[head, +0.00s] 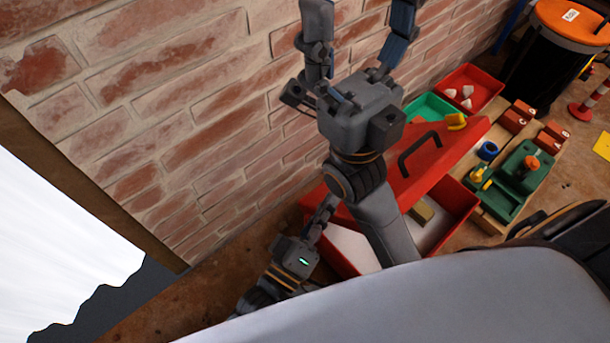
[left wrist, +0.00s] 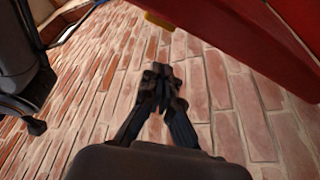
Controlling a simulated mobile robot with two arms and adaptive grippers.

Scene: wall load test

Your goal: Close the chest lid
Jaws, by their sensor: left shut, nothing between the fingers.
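The red chest (head: 462,203) stands on the floor by the brick wall. Its red lid (head: 450,150), with a dark handle (head: 418,154), is raised at a slant, so the inside shows, with a tan block (head: 421,212). My left gripper (head: 327,204) is shut and empty beside the chest's left end; contact cannot be told. In the left wrist view its closed fingers (left wrist: 162,88) point at the wall, with a red chest surface (left wrist: 250,40) at upper right. My right gripper (head: 358,25) has its fingers spread above the lid; its tips are cut off by the frame.
The brick wall (head: 190,110) runs close behind the arms. A black bin with an orange lid (head: 570,20) stands farther back.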

